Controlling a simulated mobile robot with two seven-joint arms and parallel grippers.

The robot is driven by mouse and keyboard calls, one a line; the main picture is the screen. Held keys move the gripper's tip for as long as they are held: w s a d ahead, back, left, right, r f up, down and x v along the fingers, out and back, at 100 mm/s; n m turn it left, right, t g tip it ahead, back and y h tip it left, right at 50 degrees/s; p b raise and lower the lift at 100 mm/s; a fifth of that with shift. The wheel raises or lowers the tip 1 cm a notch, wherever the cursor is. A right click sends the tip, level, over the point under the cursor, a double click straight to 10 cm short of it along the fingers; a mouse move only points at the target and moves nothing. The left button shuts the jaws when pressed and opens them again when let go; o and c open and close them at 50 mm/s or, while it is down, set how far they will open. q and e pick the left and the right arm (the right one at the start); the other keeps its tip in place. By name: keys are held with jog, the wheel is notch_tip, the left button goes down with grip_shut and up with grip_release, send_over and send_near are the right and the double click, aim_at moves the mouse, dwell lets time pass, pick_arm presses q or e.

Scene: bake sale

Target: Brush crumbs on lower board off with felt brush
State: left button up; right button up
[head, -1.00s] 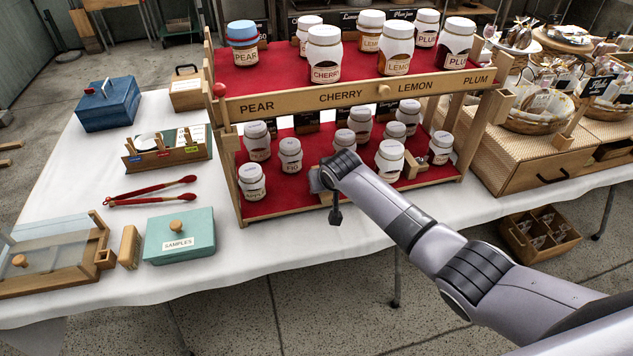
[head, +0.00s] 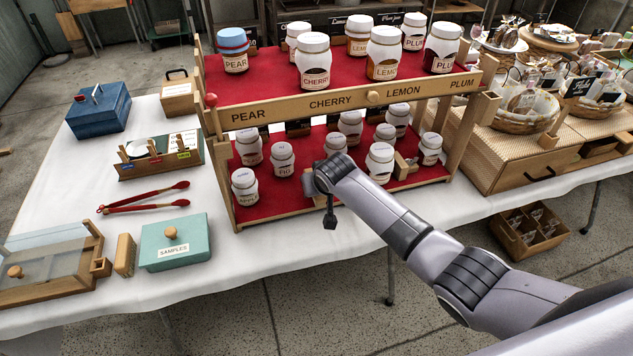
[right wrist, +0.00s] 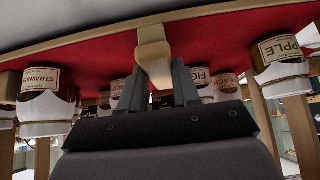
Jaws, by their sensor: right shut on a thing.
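The lower board (head: 268,203) is a red-covered shelf of the wooden stand, holding several white-lidded jars. My right gripper (head: 311,183) is at its front edge, right of the fig jar (head: 283,160). In the right wrist view, my right gripper (right wrist: 157,92) is shut on a pale wooden piece (right wrist: 153,55), apparently the felt brush. The wooden piece reaches the red board edge; whether it touches is unclear. Its felt is not visible, and I cannot make out crumbs. My left gripper is not in view.
Jars stand close around the gripper, including the apple jar (head: 245,187). The upper board (head: 275,80) overhangs behind. A small wooden block (head: 405,166) sits on the lower board's right. Red tongs (head: 145,198) and a teal samples box (head: 175,243) lie left.

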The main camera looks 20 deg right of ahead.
jog(key=s, duration=1.8)
jog(key=shift+s+d, duration=0.35)
jog(key=shift+s, duration=0.05)
